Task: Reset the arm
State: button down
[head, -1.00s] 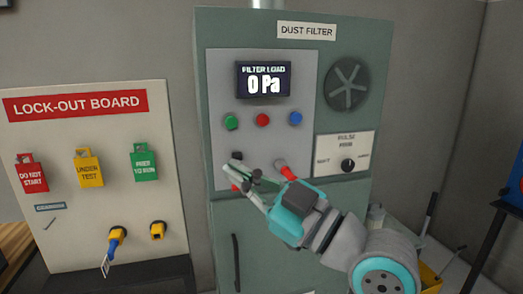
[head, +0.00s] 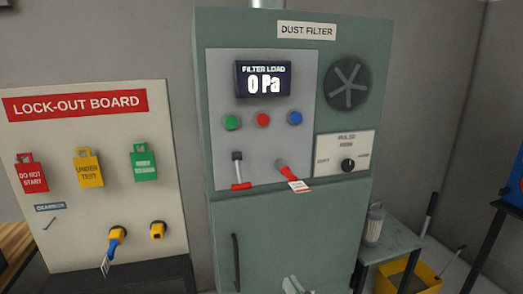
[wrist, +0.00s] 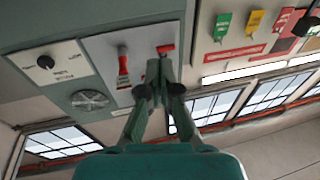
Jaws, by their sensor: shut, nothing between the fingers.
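My gripper (wrist: 157,68) is shut and empty in the wrist view, its two fingers together. In the head view only the gripper's tips (head: 294,286) show at the bottom edge, in front of the cabinet's lower door. The dust filter cabinet (head: 280,215) stands upright ahead. Below are a black-knobbed lever with a red base (head: 238,172) and a red handle with a white tag (head: 292,177). The gripper appears apart from both.
A lock-out board (head: 90,200) with red, yellow and green tags is on the left. A grey side table (head: 395,240) holding a jar (head: 375,223) and a yellow bin (head: 410,280) stand at the right. Windows (wrist: 215,105) show in the wrist view.

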jog(key=s+d+f+m+h, duration=0.2)
jog(key=s+d+f+h, duration=0.15)
jog(key=s+f, duration=0.45)
jog(key=s+d+f+m+h, duration=0.3)
jog(key=s+d+f, duration=0.2)
jog(key=s+f, duration=0.3)
jog(key=s+d+f+g+h, duration=0.1)
jog(key=s+d+f, duration=0.1)
jog(key=s, duration=0.9)
jog(key=s+d+f+g+h, duration=0.1)
jog(key=s+f, duration=0.1)
jog(key=s, duration=0.8)
jog(key=shift+s+d+f+g, duration=0.3)
jog(key=shift+s+d+g, duration=0.05)
jog(key=shift+s+g, duration=0.05)
jog(key=c, duration=1.9)
grip_release()
jog(key=shift+h, duration=0.25)
